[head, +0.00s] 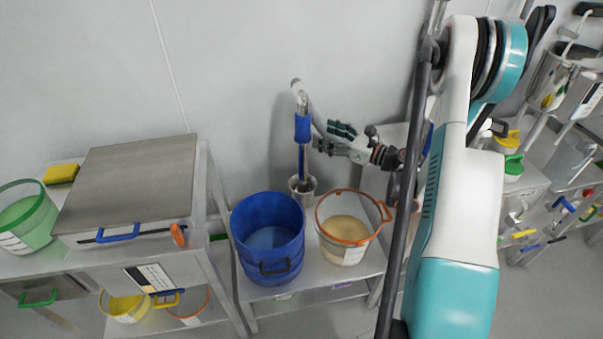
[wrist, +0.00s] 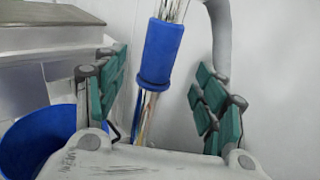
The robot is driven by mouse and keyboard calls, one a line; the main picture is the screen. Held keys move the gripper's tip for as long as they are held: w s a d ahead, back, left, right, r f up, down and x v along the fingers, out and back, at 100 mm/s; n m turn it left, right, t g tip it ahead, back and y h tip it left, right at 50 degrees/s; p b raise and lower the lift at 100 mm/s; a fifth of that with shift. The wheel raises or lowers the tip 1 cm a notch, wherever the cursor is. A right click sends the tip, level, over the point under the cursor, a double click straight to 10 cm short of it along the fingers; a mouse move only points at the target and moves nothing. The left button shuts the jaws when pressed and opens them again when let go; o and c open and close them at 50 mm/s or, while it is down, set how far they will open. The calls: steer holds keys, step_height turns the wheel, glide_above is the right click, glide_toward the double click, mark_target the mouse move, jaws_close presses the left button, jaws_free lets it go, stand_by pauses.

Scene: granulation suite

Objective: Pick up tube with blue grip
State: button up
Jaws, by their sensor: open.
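The tube with the blue grip (head: 303,128) stands upright near the wall in the head view. Its upper part is shiny metal and bends over at the top, and its lower end is in a small metal cup (head: 296,188). In the wrist view the blue grip (wrist: 161,52) is between the green-padded fingers, apart from both. My gripper (head: 332,138) is open and comes from the right at the height of the blue grip. In the wrist view my gripper (wrist: 163,95) has its fingers spread to either side of the tube.
A blue bucket (head: 268,212) and a clear, orange-rimmed bucket (head: 346,247) of tan powder stand in front of the tube. A grey-lidded cabinet (head: 135,180) is at left. A grey hose (wrist: 220,45) hangs right of the tube, close to the right finger.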

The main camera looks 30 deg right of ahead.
mark_target(309, 129)
steer(key=b+x, duration=0.3)
steer(key=x, duration=0.5)
steer(key=shift+w+a, duration=0.2)
steer(key=shift+w, duration=0.3)
jaws_close()
